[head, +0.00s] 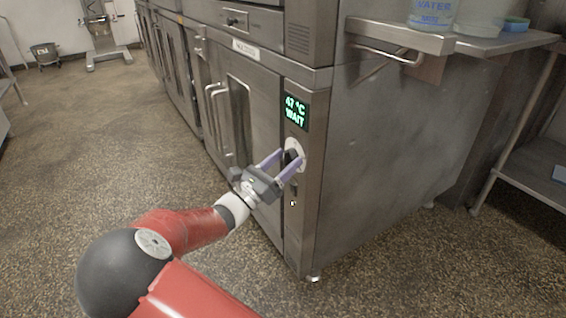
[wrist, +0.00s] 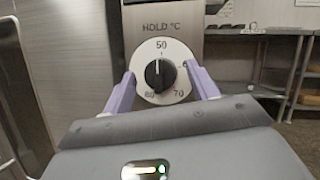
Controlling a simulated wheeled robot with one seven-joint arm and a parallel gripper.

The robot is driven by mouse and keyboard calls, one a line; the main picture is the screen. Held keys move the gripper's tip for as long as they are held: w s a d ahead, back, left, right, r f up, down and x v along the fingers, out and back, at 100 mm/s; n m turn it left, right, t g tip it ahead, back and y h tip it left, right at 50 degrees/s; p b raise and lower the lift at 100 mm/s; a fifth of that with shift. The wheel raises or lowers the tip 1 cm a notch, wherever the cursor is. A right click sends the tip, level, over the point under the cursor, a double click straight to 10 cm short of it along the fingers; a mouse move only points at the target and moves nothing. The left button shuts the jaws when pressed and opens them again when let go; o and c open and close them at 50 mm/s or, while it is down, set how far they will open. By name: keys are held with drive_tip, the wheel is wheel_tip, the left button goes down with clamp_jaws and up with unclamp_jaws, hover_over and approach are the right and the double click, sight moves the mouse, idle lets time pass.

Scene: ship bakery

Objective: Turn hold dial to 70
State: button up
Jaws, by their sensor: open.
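The hold dial (wrist: 159,74) is a black knob on a round white plate (wrist: 180,49) marked 50 at the top, 70 lower right and 80 lower left. The 60 at the right is partly hidden by a finger. The knob's pale line points up, near 50. "HOLD °C" is printed above it. In the head view the knob (head: 291,156) is on the cabinet's front panel, below a green display (head: 295,111) reading "47 °C WAIT". My gripper (head: 286,158) is open, its purple fingers on either side of the knob; I cannot tell whether they touch it.
The steel cabinet door (head: 252,125) with its handles is left of the panel. A steel shelf (head: 400,37) with a water container (head: 432,14) juts out at upper right. A rack (head: 535,170) stands at the right. The floor at left is clear.

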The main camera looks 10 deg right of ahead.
drive_tip(key=c, duration=1)
drive_tip(key=shift+m, duration=0.3)
drive_tip(key=m+g+h+p, duration=0.1)
drive_tip(key=m+g, duration=0.1)
drive_tip(key=m, duration=0.2)
drive_tip(key=shift+w, duration=0.1)
drive_tip(key=m+g+h, duration=0.1)
drive_tip(key=m+g, duration=0.2)
drive_tip(key=m, duration=0.2)
drive_tip(key=shift+w+p, duration=0.1)
drive_tip(key=shift+p, duration=0.2)
drive_tip(key=shift+w+a+r+m+g+y+b, duration=0.1)
drive_tip(key=shift+m+g+y+b, duration=1.05)
drive_tip(key=shift+m, duration=2.85)
drive_tip(key=shift+w+r+m+g+y+b, duration=0.1)
drive_tip(key=shift+m+g+y+b, duration=1)
drive_tip(key=shift+m, duration=2.9)
drive_tip(key=shift+w+a+r+m+g+y+b, duration=0.1)
drive_tip(key=shift+m+g+y+b, duration=1)
drive_tip(key=shift+m, duration=2.9)
drive_tip(key=shift+r+t+b, duration=0.1)
drive_tip(key=shift+t+b, duration=0.25)
